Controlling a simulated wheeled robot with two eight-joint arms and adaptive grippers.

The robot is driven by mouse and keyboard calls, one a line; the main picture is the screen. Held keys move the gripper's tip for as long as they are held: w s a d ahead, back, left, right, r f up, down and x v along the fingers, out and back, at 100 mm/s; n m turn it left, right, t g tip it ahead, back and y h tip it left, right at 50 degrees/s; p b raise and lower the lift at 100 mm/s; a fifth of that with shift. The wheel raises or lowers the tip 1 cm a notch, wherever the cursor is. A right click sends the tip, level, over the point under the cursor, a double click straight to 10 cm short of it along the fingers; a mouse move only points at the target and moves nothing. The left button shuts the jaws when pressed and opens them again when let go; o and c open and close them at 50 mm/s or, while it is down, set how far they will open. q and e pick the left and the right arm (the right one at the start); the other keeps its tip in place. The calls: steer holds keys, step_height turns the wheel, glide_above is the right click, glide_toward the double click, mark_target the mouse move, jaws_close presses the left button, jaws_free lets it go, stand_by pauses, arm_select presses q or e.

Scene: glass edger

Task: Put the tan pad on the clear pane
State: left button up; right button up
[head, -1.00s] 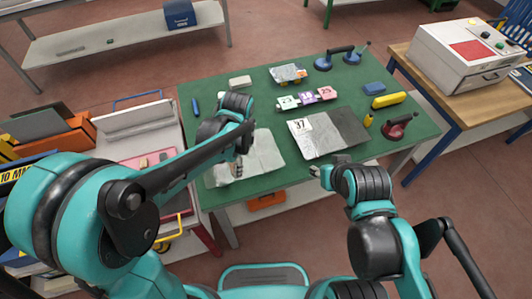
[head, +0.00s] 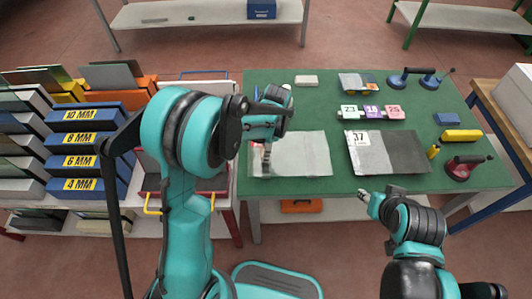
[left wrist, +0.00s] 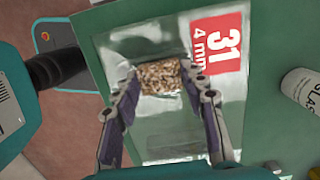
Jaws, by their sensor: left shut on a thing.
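The clear pane (head: 305,155) lies flat on the green table in the head view. It also shows in the left wrist view (left wrist: 160,135), with a red label reading 31, 4 mm. My left gripper (left wrist: 160,82) is shut on the tan pad (left wrist: 160,77), a speckled brown block between its fingertips, over the pane. I cannot tell whether the pad touches the glass. In the head view my left gripper (head: 266,160) is over the pane's left part, and the pad is not clear there. My right gripper (head: 364,195) is at the table's front edge; its jaws are too small to read.
A grey pane (head: 405,153) labelled 37 lies to the right. Number tags (head: 371,112), a blue suction lifter (head: 417,78), a red suction lifter (head: 465,168) and a yellow block (head: 461,135) are on the table (head: 330,100). A white bottle (left wrist: 302,88) stands near the clear pane.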

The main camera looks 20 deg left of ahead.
arm_select(q)
steer(key=shift+f, duration=0.6)
steer(key=shift+f, duration=0.1)
steer(key=o, duration=0.7)
